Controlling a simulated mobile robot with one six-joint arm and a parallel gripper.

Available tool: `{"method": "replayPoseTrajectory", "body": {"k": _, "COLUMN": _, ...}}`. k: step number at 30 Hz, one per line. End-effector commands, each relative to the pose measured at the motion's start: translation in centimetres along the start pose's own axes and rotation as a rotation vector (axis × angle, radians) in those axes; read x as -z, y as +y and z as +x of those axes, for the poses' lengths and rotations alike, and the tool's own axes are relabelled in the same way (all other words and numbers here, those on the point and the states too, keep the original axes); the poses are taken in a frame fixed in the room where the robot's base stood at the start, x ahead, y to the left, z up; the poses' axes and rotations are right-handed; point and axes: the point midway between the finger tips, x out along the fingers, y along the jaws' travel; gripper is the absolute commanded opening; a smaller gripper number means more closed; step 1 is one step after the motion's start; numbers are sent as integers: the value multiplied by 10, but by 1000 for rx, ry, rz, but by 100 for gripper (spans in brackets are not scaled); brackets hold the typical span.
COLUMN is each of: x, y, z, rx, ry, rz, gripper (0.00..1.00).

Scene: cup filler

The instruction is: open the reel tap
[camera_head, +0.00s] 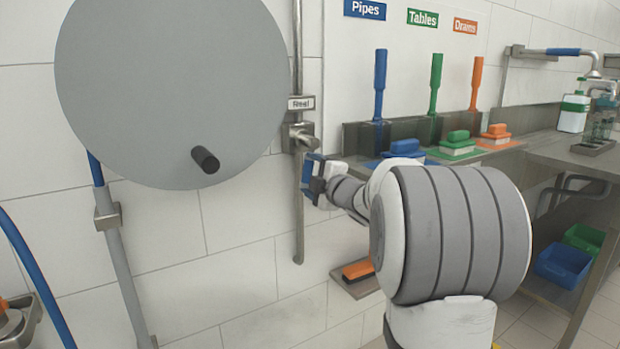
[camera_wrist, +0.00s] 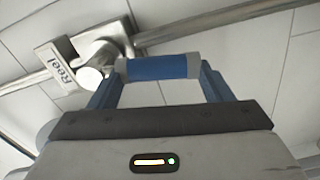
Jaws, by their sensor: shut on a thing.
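The reel tap (camera_head: 298,137) is a metal valve on a vertical pipe, just below a small "Reel" label (camera_head: 301,103). In the wrist view the tap (camera_wrist: 97,72) is at the upper left beside the label. Its handle has a blue sleeve (camera_wrist: 157,67) with grey ends, lying roughly along the pipe. My gripper (camera_head: 314,180) is just below and right of the tap body in the head view. In the wrist view its blue fingers (camera_wrist: 160,75) are shut on the blue handle, one at each end of it. The contact is mostly hidden in the head view.
A large grey reel disc (camera_head: 172,85) with a black knob (camera_head: 205,160) is left of the tap. Blue, green and orange brushes (camera_head: 435,85) stand on a shelf at the right. The tiled wall is close behind the pipe.

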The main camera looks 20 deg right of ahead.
Motion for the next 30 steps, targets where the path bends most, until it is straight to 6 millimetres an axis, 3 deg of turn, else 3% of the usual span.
{"method": "replayPoseTrajectory", "body": {"k": 8, "x": 0, "y": -1, "z": 0, "rx": 2, "ry": 0, "rz": 0, "gripper": 32}}
{"method": "replayPoseTrajectory", "body": {"k": 9, "x": 0, "y": -1, "z": 0, "rx": 2, "ry": 0, "rz": 0, "gripper": 73}}
{"method": "replayPoseTrajectory", "body": {"k": 17, "x": 1, "y": -1, "z": 0, "rx": 1, "ry": 1, "rz": 1, "gripper": 95}}
{"method": "replayPoseTrajectory", "body": {"k": 25, "x": 1, "y": 0, "z": -2, "rx": 1, "ry": 2, "rz": 1, "gripper": 95}}
{"method": "replayPoseTrajectory", "body": {"k": 30, "x": 1, "y": 2, "z": -23, "rx": 0, "ry": 0, "rz": 1, "gripper": 95}}
